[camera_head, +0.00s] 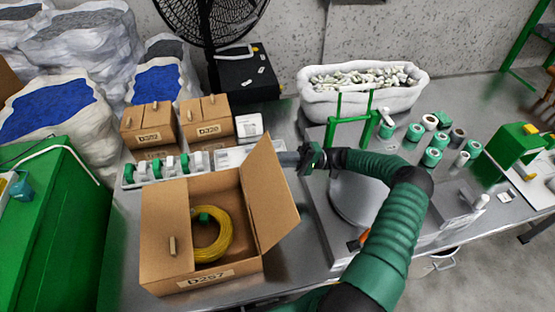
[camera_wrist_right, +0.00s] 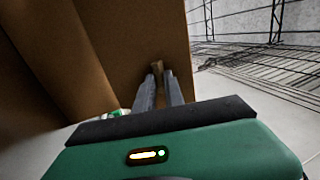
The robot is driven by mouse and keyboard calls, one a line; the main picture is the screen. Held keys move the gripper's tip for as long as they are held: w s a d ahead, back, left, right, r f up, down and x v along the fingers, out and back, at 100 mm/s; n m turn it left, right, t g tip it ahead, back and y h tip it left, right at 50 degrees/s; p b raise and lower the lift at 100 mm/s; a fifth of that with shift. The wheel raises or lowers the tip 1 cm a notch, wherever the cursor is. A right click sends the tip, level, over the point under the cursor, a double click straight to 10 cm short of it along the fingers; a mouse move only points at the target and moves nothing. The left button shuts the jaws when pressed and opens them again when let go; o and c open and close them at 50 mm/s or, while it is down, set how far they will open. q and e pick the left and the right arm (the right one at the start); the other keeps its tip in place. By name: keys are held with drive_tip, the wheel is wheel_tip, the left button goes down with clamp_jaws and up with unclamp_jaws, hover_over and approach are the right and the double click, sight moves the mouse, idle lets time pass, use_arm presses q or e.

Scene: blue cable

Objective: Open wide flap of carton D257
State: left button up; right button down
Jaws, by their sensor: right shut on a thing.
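The brown carton D257 (camera_head: 217,279) stands on the table with a yellow cable coil (camera_head: 226,245) inside. Its right wide flap (camera_head: 268,190) stands raised and tilted to the right. A left flap (camera_head: 165,215) with a small tab (camera_head: 172,246) shows at the carton's left part; I cannot tell its exact angle. My right gripper (camera_head: 285,158) is at the far right edge of the raised flap. In the wrist view my right gripper (camera_wrist_right: 159,72) is shut on a small tab (camera_wrist_right: 157,66) of the cardboard flap (camera_wrist_right: 135,40). My left gripper is out of view.
Behind stand two small closed cartons (camera_head: 150,123) (camera_head: 207,117) and a tray of spools (camera_head: 165,168). A green stand (camera_head: 348,125) and a white bin (camera_head: 355,95) are behind my right arm. Green-and-white spools (camera_head: 432,157) stand at right.

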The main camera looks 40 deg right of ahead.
drive_tip(key=shift+f, duration=0.2)
drive_tip(key=c, duration=1.7)
unclamp_jaws()
drive_tip(key=shift+o, duration=1.1)
drive_tip(key=shift+w+d, duration=0.1)
drive_tip(key=b+v, duration=0.1)
drive_tip(key=v, duration=0.6)
drive_tip(key=shift+d+b, duration=0.15)
drive_tip(key=shift+b, duration=0.25)
drive_tip(key=shift+f, duration=0.1)
